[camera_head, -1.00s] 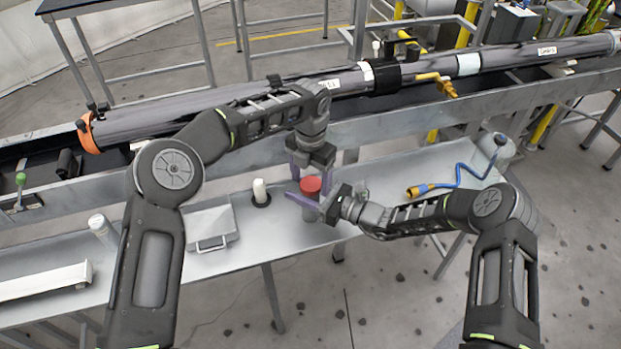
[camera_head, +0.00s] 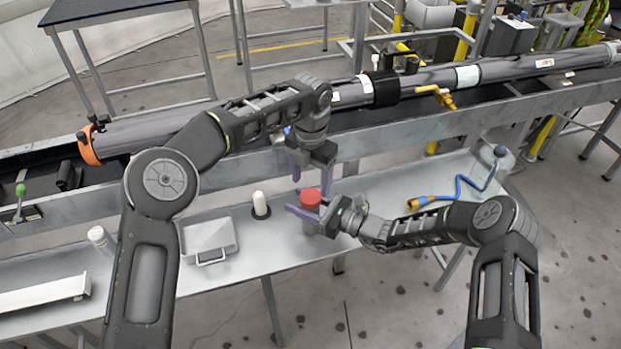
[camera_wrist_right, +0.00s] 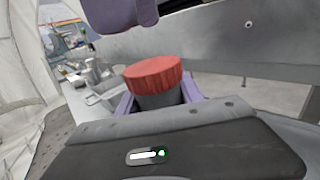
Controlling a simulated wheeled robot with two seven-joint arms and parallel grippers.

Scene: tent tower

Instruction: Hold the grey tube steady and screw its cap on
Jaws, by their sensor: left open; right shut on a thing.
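The grey tube (camera_head: 309,226) stands upright over the bench, with the red cap (camera_head: 311,197) on its top. My right gripper (camera_head: 304,215) is shut on the tube's body below the cap. In the right wrist view the ribbed cap (camera_wrist_right: 153,76) sits level on the tube (camera_wrist_right: 162,100), with purple fingers on both sides. How tightly the cap sits cannot be told. My left gripper (camera_head: 311,178) is open, pointing down just above the cap, fingers apart and empty. One of its fingers shows above the cap in the right wrist view (camera_wrist_right: 122,12).
A white cylinder on a black base (camera_head: 260,203) and a grey tray (camera_head: 208,240) stand to the left on the bench. A blue hose with a brass end (camera_head: 458,190) lies to the right. A long dark tube (camera_head: 420,78) runs behind, above the rail.

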